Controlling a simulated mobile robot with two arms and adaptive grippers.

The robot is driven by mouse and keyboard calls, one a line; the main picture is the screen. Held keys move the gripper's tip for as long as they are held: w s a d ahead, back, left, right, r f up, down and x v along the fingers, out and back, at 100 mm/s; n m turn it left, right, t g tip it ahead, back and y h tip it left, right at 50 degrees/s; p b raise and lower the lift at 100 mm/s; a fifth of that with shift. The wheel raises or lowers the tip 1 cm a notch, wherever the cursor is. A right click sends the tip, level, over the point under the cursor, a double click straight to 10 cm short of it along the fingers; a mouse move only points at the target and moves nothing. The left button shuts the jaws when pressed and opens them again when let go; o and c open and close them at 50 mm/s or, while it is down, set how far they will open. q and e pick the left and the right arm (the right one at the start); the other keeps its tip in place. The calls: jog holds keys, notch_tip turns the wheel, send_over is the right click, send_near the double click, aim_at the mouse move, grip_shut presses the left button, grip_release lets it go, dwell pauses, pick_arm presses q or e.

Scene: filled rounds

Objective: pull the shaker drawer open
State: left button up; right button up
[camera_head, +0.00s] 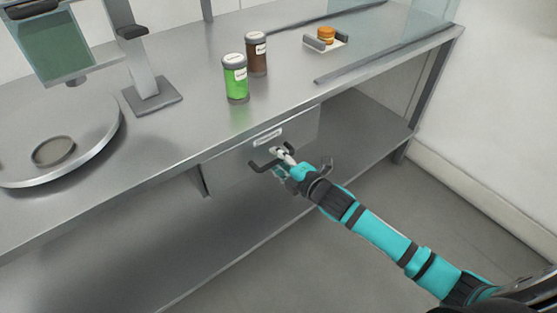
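The shaker drawer (236,155) is a grey metal box under the front edge of the counter, with a pale label (267,137) on its front. Its front looks about flush with the counter edge. A dark bar handle (257,166) sticks out below the label. My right gripper (281,155), on a teal and black arm coming from the lower right, is at the handle. Its fingertips overlap the handle's right part; whether they grip it is too small to tell. My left gripper is not in view.
A green shaker (236,80) and a brown shaker (257,56) stand on the steel counter (190,125) above the drawer. A round plate (100,145) and a screen on a stand (55,45) are at left. A lower shelf (150,260) runs beneath. Floor at right is clear.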

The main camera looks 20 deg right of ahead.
grip_shut()
dwell(0.8)
